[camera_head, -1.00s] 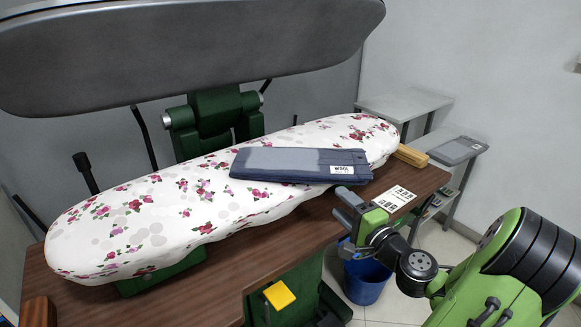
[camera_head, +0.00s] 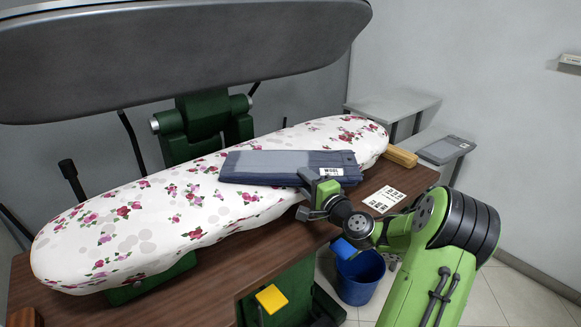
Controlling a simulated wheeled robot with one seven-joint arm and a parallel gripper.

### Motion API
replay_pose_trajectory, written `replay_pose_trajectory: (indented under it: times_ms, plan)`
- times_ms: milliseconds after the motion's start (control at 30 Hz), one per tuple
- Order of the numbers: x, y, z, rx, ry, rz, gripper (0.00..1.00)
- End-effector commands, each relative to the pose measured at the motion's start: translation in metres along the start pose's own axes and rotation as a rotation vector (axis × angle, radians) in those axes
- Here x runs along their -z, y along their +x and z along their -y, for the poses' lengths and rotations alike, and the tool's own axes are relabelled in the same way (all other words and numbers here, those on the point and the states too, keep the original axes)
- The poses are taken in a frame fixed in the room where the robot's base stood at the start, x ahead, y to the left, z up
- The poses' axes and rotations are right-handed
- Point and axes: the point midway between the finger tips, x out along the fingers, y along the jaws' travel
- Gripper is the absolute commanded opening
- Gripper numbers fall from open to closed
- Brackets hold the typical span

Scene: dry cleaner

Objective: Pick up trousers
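The trousers (camera_head: 265,167) are folded flat, dark blue with a lighter faded patch and a white printed label at the right end. They lie on the flowered white ironing board (camera_head: 130,225), towards its right part. My gripper (camera_head: 303,194) is at the trousers' front edge, just below the label, with its fingers pointing left. The fingers look spread apart, one near the trousers' edge and one lower by the board's front side. Nothing shows held between them. I cannot tell whether the upper finger touches the cloth.
The grey press head (camera_head: 180,60) hangs raised above the board. A white printed sheet (camera_head: 383,199) lies on the wooden table (camera_head: 225,272) to the right. A wooden block (camera_head: 401,156) sits at the board's right end. A blue bin (camera_head: 361,278) stands below on the floor.

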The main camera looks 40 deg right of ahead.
Motion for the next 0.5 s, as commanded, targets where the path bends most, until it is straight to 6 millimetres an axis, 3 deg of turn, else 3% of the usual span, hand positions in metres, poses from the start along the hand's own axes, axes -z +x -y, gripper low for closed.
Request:
replay_pose_trajectory:
  times_ms: [33,233,500]
  plan:
    - [-0.0001,-0.0001,0.0,0.0,0.0,0.0,0.29]
    - [-0.0002,-0.0003,-0.0001,-0.001,-0.001,0.001,0.0]
    - [-0.0004,-0.0002,0.0009,0.002,-0.001,0.001,0.0]
